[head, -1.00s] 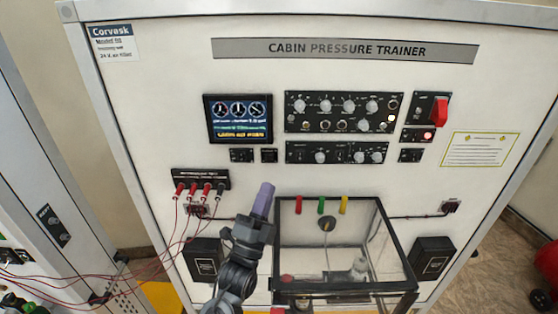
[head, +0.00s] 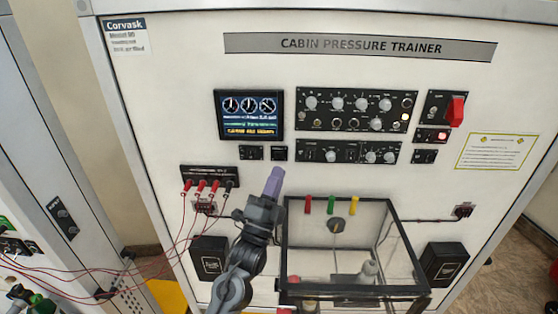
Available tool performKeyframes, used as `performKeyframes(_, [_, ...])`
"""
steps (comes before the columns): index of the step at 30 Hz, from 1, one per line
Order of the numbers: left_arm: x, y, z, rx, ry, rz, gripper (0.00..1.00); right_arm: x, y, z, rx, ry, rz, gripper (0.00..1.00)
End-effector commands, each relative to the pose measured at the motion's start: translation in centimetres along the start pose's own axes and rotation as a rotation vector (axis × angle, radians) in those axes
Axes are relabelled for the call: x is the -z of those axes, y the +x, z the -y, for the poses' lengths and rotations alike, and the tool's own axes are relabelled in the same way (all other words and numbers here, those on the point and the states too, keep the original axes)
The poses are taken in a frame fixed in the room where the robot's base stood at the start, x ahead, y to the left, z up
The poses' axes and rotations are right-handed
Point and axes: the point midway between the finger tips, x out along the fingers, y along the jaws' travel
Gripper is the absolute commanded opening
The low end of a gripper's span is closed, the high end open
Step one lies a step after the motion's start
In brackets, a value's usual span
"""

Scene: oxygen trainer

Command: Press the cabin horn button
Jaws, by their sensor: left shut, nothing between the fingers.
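The cabin pressure trainer's white panel (head: 360,75) faces me. Two small black modules sit below the display, a left one (head: 251,153) and a right one (head: 279,153); their labels are too small to read. I cannot tell which control is the cabin horn button. My left gripper (head: 275,172) is shut and empty, its purple fingers pointing up just below the right small module. A small gap shows in the picture; depth to the panel is unclear. My right gripper is not in view.
A lit display (head: 248,114) is above the small modules. Knob panels (head: 355,110) and a red switch cover (head: 455,111) are to the right. A clear box (head: 405,235) with a black frame stands right of my left arm. Red leads hang from a terminal block (head: 209,175).

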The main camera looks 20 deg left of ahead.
Motion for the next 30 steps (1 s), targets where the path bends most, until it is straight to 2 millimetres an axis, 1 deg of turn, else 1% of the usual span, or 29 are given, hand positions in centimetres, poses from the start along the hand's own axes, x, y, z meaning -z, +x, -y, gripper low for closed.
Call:
performKeyframes(1, [-0.4, 0.3, -0.5, 0.001, 0.000, 0.001, 0.00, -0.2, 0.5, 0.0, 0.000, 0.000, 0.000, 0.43])
performKeyframes(6, [-1.2, 1.5, -1.4, 0.000, 0.001, -0.001, 0.00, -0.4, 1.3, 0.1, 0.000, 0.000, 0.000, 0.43])
performKeyframes(12, [-1.9, 2.5, -1.9, 0.000, 0.000, 0.000, 0.00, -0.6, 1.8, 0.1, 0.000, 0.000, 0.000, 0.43])
performKeyframes(30, [-2.0, 2.8, -2.0, 0.000, -0.001, 0.000, 0.00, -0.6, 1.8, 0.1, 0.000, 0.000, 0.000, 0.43])
